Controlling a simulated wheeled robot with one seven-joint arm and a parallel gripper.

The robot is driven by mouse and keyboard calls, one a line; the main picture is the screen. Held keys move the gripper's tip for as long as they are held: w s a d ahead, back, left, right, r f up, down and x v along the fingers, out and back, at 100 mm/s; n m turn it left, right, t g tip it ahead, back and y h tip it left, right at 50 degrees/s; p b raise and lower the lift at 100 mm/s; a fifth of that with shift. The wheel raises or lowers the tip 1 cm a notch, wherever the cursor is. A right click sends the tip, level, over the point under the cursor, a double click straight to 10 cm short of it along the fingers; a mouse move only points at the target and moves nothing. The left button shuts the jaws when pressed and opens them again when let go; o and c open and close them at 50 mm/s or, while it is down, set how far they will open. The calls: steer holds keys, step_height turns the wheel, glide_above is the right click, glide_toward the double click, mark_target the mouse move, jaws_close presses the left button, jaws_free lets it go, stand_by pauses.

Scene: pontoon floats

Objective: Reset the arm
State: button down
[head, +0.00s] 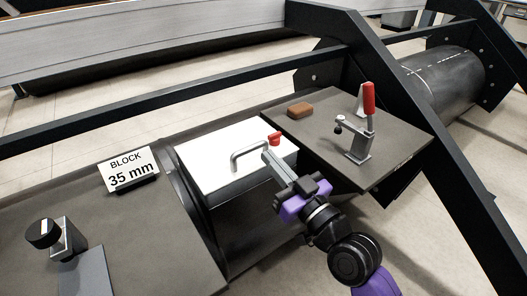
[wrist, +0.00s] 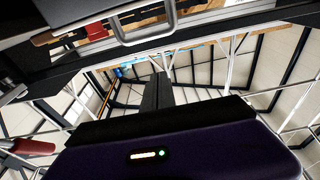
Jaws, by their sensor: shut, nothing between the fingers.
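My gripper (head: 268,156) is shut and empty, close to the right part of the white lid in the head view. In the wrist view its dark fingers (wrist: 157,92) lie together, side by side. The arm comes up from the lower right with purple parts around the wrist. I cannot tell whether the fingertips touch the lid; they look apart from its grey handle (head: 249,152).
The white lid (head: 205,160) has a red knob (head: 275,138) near its right side. A dark plate (head: 330,125) holds a brown block (head: 300,110) and a red-handled toggle clamp (head: 368,98). A "BLOCK 35 mm" sign (head: 129,169) and black-knobbed fixture (head: 43,234) stand left. Black beams cross behind.

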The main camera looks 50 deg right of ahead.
steer(key=shift+s+a, duration=0.1)
steer(key=shift+s, duration=0.25)
steer(key=s+a+f+n+g+y, duration=0.25)
steer(key=s+a+f, duration=0.35)
steer(key=s+a, duration=0.45)
steer(key=s+a+f+n+g+y, duration=0.1)
steer(key=s+a+f+g+y, duration=0.15)
steer(key=s+a+f, duration=0.75)
step_height(320, 180, up, 25)
steer(key=s+d+p, duration=0.2)
steer(key=d+p, duration=0.1)
steer(key=p, duration=1.8)
steer(key=shift+s+t+y, duration=0.3)
steer(key=shift+s, duration=0.05)
